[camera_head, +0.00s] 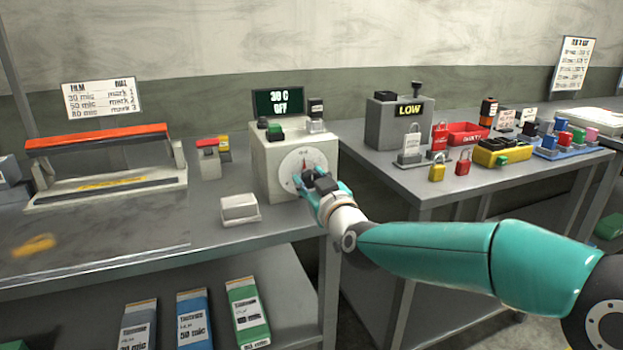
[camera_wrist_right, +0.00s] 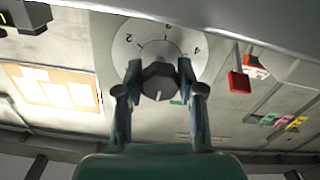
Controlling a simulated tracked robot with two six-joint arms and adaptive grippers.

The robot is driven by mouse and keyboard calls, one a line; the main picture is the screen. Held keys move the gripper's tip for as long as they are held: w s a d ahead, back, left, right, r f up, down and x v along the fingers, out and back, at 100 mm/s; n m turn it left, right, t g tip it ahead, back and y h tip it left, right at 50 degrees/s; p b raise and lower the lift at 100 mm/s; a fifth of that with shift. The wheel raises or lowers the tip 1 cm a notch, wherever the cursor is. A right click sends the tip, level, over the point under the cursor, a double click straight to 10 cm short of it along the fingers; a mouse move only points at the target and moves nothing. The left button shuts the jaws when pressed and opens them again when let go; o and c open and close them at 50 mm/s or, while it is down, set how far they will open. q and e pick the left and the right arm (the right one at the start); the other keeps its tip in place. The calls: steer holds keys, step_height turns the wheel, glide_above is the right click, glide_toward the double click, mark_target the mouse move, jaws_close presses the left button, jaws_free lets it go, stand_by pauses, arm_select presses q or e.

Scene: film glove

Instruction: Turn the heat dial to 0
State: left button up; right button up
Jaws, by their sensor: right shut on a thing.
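The heat dial shows in the right wrist view as a dark knob (camera_wrist_right: 158,82) on a round white scale (camera_wrist_right: 165,35) with marks such as 2 and 4. In the head view the white scale (camera_head: 300,163) is on the front of a cream control box (camera_head: 265,165), partly hidden by my gripper. A screen (camera_head: 278,103) on top reads 30 C OFF. My right gripper (camera_head: 312,182) is at the box's front; in the wrist view its two fingers (camera_wrist_right: 158,85) are shut on the knob, one each side. My left gripper is not in view.
A sealer with a red bar (camera_head: 95,142) stands at the left, and a small white block (camera_head: 240,208) lies before the box. A second table at the right holds a grey box marked LOW (camera_head: 398,122), padlocks (camera_head: 437,170) and a yellow case (camera_head: 500,153). Film boxes (camera_head: 247,312) lie below.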

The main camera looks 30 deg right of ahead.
steer(key=o, duration=1.2)
steer(key=shift+c, duration=0.2)
steer(key=shift+s, duration=0.15)
steer(key=v, duration=1.1)
steer(key=shift+s, duration=0.35)
steer(key=shift+f, duration=0.15)
